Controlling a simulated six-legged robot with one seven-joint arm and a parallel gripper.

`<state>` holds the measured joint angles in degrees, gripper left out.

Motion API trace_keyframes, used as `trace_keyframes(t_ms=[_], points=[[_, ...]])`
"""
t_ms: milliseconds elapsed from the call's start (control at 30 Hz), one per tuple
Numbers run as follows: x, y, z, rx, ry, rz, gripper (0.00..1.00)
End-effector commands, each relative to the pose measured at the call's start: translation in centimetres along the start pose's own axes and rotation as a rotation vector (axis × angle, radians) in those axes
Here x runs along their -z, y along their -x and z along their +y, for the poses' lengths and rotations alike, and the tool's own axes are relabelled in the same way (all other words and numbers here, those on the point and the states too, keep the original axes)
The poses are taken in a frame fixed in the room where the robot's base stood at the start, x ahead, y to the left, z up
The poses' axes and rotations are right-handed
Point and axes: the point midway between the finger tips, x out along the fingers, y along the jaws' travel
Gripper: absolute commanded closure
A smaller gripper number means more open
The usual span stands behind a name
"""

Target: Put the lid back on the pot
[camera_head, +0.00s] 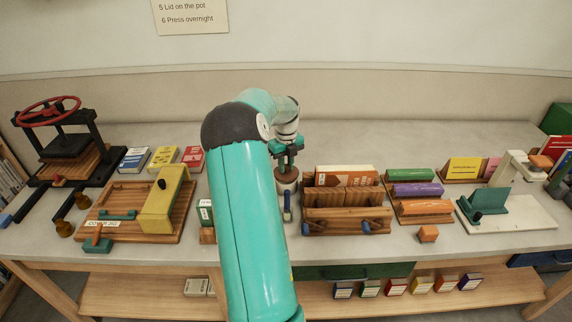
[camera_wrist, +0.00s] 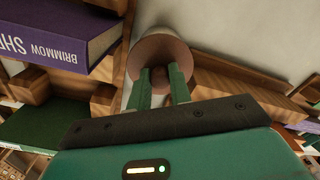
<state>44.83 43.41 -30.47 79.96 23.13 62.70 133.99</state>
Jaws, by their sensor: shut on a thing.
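My gripper (camera_head: 287,158) is at the middle of the bench, pointing down, shut on the brown round lid (camera_head: 288,173). The pale pot (camera_head: 287,186) is directly below the lid. I cannot tell whether the lid touches the pot's rim or hovers just over it. In the wrist view, my gripper's two green fingers (camera_wrist: 166,88) close on a small knob at the middle of the brown lid (camera_wrist: 146,52). The lid and my fingers hide most of the pot there.
A wooden rack (camera_head: 345,222) stands close on the right, with an orange-brown book (camera_head: 345,172) in it. A small blue-handled tool (camera_head: 287,207) is just in front of the pot. A yellow-barred wooden board (camera_head: 130,212) and a black press (camera_head: 72,145) are at left.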

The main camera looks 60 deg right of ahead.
Motion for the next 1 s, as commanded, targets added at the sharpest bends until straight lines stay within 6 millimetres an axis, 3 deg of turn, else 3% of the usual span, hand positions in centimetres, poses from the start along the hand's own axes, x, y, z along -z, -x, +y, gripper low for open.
trace_keyframes(t_ms=[1000], points=[[0.0,-1.6,-0.1,0.000,0.000,0.000,1.00]])
